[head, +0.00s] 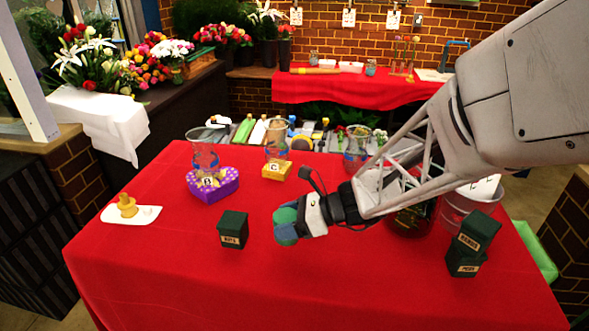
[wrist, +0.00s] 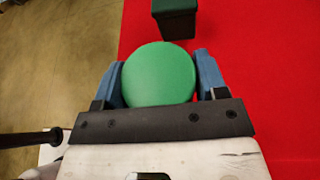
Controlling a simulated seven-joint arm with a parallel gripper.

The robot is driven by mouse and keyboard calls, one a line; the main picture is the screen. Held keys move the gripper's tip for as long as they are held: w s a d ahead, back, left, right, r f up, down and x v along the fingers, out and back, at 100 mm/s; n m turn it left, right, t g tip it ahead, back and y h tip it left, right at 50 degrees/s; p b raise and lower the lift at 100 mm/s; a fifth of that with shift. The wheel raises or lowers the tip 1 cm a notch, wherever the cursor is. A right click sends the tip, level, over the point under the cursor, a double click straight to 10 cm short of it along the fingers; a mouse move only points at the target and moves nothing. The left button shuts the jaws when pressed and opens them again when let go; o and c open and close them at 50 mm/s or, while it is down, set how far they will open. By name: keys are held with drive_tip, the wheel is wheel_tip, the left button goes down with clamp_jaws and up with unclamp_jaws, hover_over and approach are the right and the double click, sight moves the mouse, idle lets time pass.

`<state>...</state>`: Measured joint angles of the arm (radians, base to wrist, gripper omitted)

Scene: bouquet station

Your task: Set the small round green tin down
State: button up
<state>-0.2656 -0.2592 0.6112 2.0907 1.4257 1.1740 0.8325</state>
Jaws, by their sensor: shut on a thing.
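The small round green tin (wrist: 159,75) is between the two blue fingers of my gripper (wrist: 162,82) in the wrist view, its round green face toward the camera. In the head view my gripper (head: 287,224) is shut on the tin (head: 287,215), near the middle of the red-covered table, just right of a dark green box. The fingers hide part of the tin there. I cannot tell whether the tin touches the cloth.
The dark green box (head: 233,229) stands left of my gripper; it also shows in the wrist view (wrist: 175,18). Two stacked dark green boxes (head: 470,243) stand at right. The front of the red table (head: 290,290) is clear.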

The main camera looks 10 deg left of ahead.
drive_tip(key=w+a, duration=0.2)
drive_tip(key=w, duration=0.2)
drive_tip(key=w+a+f, duration=0.1)
drive_tip(key=w+a, duration=0.2)
drive_tip(key=w, duration=0.1)
drive_tip(key=w+a, duration=0.2)
drive_tip(key=w, duration=0.3)
drive_tip(key=shift+w+a+f, duration=0.1)
drive_tip(key=shift+a+f, duration=0.1)
drive_tip(key=shift+a, duration=0.2)
drive_tip(key=shift+f, duration=0.1)
drive_tip(key=shift+f, duration=1.65)
drive_tip(key=shift+f, duration=0.15)
drive_tip(key=o, duration=1)
drive_tip(key=shift+c, duration=0.2)
drive_tip(key=shift+v, duration=3.8)
